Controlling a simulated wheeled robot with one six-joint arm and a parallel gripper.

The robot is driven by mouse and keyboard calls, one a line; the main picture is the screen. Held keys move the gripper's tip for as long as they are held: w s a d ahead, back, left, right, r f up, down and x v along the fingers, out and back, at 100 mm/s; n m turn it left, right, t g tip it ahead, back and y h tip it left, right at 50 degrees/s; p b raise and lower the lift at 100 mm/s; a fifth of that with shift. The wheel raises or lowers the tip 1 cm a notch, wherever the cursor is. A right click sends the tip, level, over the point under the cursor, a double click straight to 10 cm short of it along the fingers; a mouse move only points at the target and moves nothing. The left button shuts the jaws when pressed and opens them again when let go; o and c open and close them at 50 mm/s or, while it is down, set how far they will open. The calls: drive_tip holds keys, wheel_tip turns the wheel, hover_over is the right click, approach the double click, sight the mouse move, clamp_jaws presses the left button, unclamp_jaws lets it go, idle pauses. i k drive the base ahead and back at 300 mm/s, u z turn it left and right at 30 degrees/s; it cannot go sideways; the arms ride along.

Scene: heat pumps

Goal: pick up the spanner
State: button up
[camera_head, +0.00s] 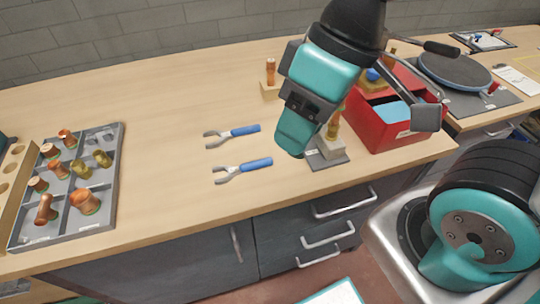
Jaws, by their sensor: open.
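Two metal hand tools with blue handles lie flat on the wooden bench, one behind the other. The farther blue-handled tool (232,136) and the nearer blue-handled tool (242,170) both have forked heads pointing left. They are too small to tell surely which is the spanner. My gripper (355,100) is open, above the bench to the right of both tools and touching neither. A grey finger pad shows on its right side. My teal wrist hides much of the gripper.
A grey tray (84,230) of copper and brass fittings sits at left. A red box (398,139) and a grey plate (328,163) with a fitting stand right, below my arm. A wooden block (270,90) holds a copper piece behind. The bench around the tools is clear.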

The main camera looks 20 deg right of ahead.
sight(232, 171)
drive_tip(key=z, duration=2)
drive_tip(key=k, duration=1.3)
drive_tip(key=u, duration=1.75)
drive_tip(key=i, duration=0.5)
